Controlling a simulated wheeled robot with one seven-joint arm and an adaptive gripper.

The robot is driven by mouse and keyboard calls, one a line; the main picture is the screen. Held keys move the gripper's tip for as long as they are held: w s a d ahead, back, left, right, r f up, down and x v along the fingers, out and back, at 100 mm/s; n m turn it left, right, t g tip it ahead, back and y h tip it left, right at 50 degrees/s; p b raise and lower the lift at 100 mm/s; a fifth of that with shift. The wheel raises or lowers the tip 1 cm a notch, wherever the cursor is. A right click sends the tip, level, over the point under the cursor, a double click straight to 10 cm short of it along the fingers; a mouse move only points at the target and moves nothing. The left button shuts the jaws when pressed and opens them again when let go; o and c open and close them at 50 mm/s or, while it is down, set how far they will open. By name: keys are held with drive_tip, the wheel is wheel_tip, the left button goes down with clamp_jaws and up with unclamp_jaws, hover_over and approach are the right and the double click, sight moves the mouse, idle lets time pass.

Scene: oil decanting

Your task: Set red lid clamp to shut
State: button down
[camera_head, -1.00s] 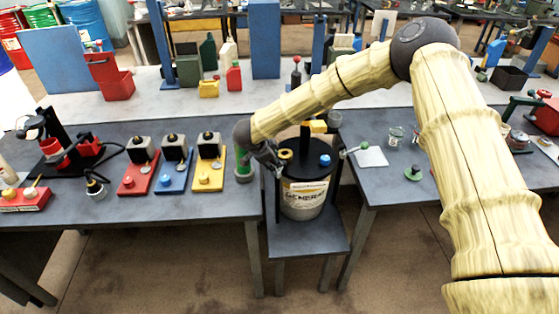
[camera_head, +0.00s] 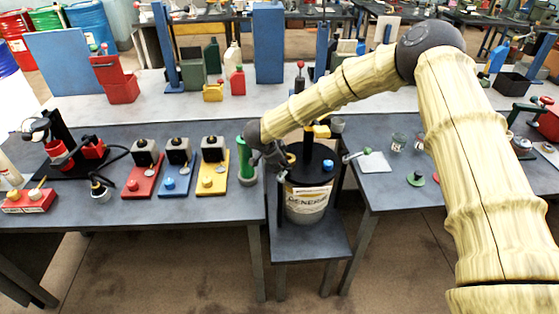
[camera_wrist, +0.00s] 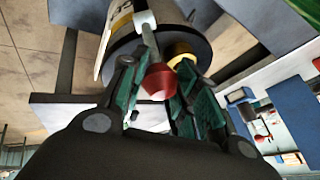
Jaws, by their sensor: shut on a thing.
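The white labelled drum (camera_head: 307,200) with a black lid (camera_head: 311,172) stands on a low stand between the tables. My gripper (camera_head: 274,158) is at the lid's left edge in the head view. In the wrist view my gripper (camera_wrist: 160,88) is shut on the red knob (camera_wrist: 158,82) of the red lid clamp. A grey metal lever (camera_wrist: 149,40) runs from the knob toward the drum rim. The red clamp is hidden by my gripper in the head view. A blue knob (camera_head: 328,165) and a yellow part (camera_head: 321,131) also show at the lid.
Red (camera_head: 139,186), blue (camera_head: 177,182) and yellow (camera_head: 213,180) bases with grey blocks stand on the left table. A green cylinder (camera_head: 246,160) stands close to my gripper. A white pad (camera_head: 375,163) and small glass jars lie on the right table.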

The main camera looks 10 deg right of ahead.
drive_tip(key=c, duration=1.3)
unclamp_jaws()
drive_tip(key=shift+w+d+r, duration=0.1)
drive_tip(key=shift+w+d, duration=0.1)
drive_tip(key=shift+d, duration=0.2)
drive_tip(key=shift+c, duration=0.2)
drive_tip(key=o, duration=0.3)
drive_tip(key=shift+d, duration=0.15)
drive_tip(key=shift+a, duration=0.4)
drive_tip(key=shift+s+a+r, duration=0.1)
drive_tip(key=shift+s, duration=0.05)
drive_tip(key=v, duration=1.1)
drive_tip(key=shift+r, duration=0.15)
drive_tip(key=shift+s, duration=0.15)
